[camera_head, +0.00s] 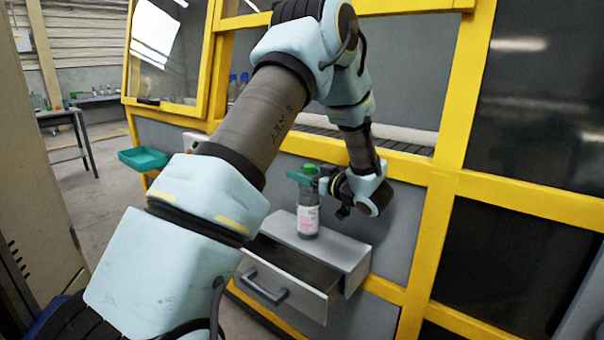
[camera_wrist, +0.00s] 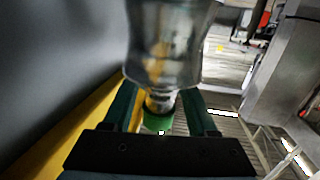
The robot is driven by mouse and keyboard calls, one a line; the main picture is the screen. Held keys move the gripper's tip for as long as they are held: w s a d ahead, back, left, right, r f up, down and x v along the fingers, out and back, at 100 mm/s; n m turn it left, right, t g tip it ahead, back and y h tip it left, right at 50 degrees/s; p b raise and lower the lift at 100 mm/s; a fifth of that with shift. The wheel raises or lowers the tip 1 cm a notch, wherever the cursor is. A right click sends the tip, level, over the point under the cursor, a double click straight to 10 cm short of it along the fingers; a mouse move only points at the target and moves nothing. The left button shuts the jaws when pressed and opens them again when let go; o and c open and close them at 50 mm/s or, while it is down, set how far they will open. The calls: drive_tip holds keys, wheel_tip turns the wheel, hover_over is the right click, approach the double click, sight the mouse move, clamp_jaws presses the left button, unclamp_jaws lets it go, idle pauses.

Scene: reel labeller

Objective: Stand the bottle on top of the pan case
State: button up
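The bottle (camera_head: 308,217) has a green cap, a clear body and a pinkish-white label. It stands upright over the top of a light grey case with a drawer (camera_head: 342,254), the likely pan case. Its base appears to rest on that top. My gripper (camera_head: 309,180) is at the bottle's cap and neck, with a teal finger on each side. In the wrist view the bottle (camera_wrist: 165,45) appears cap down, its green cap (camera_wrist: 158,123) between my fingers (camera_wrist: 160,105). Narrow gaps seem to show beside the cap, so the fingers look open around it.
The case's drawer (camera_head: 290,283) is pulled out at the front. A yellow-framed machine (camera_head: 440,190) with grey panels stands right behind the case. A teal tray (camera_head: 143,159) sticks out at the left. Blue-capped bottles (camera_head: 238,84) stand behind the frame. Open floor shows at far left.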

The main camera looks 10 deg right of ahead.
drive_tip(key=shift+o, duration=0.5)
drive_tip(key=shift+r, duration=0.1)
drive_tip(key=shift+s+d, duration=0.1)
drive_tip(key=shift+d, duration=0.05)
drive_tip(key=b+v, duration=0.2)
drive_tip(key=v, duration=0.9)
drive_tip(key=shift+s, duration=0.35)
drive_tip(key=shift+d, duration=0.2)
